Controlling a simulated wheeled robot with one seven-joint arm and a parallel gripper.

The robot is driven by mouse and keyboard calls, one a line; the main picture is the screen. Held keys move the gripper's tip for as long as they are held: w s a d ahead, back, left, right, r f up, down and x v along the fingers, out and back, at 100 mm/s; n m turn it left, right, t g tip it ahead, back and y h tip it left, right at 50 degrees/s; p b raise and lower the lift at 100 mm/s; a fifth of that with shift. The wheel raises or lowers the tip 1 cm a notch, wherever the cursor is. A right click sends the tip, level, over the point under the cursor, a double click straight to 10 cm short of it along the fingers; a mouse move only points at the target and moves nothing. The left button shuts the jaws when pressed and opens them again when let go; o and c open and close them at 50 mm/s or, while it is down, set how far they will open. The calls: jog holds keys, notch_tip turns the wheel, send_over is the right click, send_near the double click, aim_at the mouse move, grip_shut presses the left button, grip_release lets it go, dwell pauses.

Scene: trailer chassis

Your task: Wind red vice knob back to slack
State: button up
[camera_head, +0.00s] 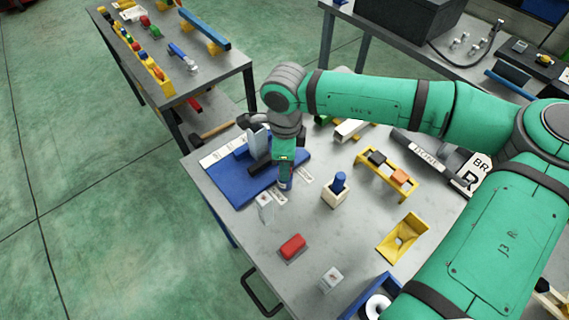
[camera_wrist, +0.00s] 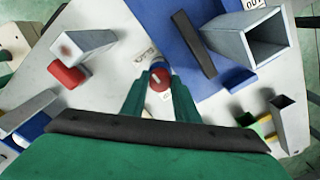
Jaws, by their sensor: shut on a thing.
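The red knob (camera_wrist: 158,79) shows in the wrist view between the two green fingers of my gripper (camera_wrist: 159,76), which is shut on it. A pale line or edge marks the knob's face. A blue part shows just beyond the knob. In the head view my gripper (camera_head: 285,182) points down at the front right edge of the blue board (camera_head: 235,185). There my gripper and wrist hide most of the knob. How far the knob is turned cannot be told.
A red block (camera_head: 292,246) and grey blocks stand in front of my gripper. A wooden holder with a blue peg (camera_head: 339,183) is close on its right. A yellow rack (camera_head: 388,178) stands farther right. A square grey tube (camera_wrist: 247,40) is near in the wrist view.

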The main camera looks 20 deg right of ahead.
jog(key=o, duration=1.1)
jog(key=shift+c, duration=0.2)
notch_tip(320, 180, up, 11)
